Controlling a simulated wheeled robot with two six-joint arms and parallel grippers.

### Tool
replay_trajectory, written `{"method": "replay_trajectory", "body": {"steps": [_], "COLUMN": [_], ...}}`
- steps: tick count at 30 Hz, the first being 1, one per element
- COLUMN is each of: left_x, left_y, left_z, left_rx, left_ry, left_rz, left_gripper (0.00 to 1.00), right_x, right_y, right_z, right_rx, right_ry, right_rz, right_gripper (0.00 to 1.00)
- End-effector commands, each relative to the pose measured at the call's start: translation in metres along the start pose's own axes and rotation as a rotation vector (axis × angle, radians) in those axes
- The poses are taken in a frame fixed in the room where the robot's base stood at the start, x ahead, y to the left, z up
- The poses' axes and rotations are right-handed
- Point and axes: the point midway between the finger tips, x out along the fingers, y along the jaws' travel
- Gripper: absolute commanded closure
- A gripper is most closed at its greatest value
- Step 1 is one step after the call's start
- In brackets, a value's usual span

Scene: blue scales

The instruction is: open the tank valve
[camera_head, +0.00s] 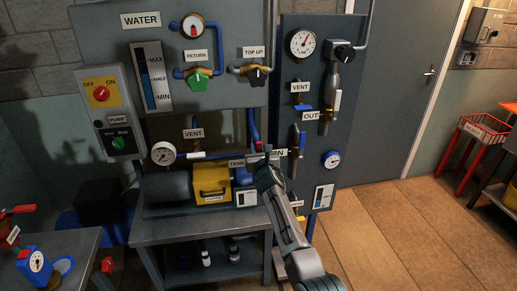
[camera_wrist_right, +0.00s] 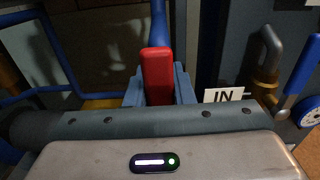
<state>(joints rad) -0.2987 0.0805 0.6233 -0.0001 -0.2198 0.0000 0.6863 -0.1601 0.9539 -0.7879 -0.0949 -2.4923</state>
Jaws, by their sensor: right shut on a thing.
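The white TANK label (camera_head: 236,163) is at the middle of the head view, above the bench, and my right gripper (camera_head: 266,172) is just to the right of it. In the right wrist view a red lever handle (camera_wrist_right: 157,72) stands upright between the blue-grey fingers of my right gripper (camera_wrist_right: 158,88), which are shut on it. I take this as the tank valve's handle. In the head view the gripper hides the handle and valve body. My left gripper is not in view.
The IN label (camera_wrist_right: 223,95) and a blue lever (camera_wrist_right: 302,66) are close on the right. A yellow box (camera_head: 211,184) and a grey cylinder (camera_head: 166,188) occupy the bench (camera_head: 190,230) below. Open floor (camera_head: 400,225) lies to the right.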

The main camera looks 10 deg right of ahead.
Motion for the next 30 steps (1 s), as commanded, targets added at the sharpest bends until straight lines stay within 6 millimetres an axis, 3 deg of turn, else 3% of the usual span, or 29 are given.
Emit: {"method": "replay_trajectory", "body": {"steps": [10,11,14,23,30], "left_x": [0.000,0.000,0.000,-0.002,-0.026], "left_y": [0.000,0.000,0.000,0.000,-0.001], "left_z": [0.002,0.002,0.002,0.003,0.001], "left_rx": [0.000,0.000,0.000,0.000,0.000], "left_ry": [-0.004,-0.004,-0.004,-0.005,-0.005], "left_rz": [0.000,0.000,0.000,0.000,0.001], "left_gripper": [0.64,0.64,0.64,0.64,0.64], "right_x": [0.000,-0.001,0.000,-0.001,-0.022], "right_y": [0.001,0.001,0.000,0.000,0.001], "right_z": [-0.002,-0.002,-0.002,0.000,0.004], "right_rx": [-0.006,-0.006,-0.005,-0.003,-0.002], "right_ry": [0.003,0.003,0.002,0.001,0.002], "right_rz": [0.000,0.000,0.000,0.000,0.001], "right_gripper": [1.00,0.72,0.56,0.56,0.56]}}
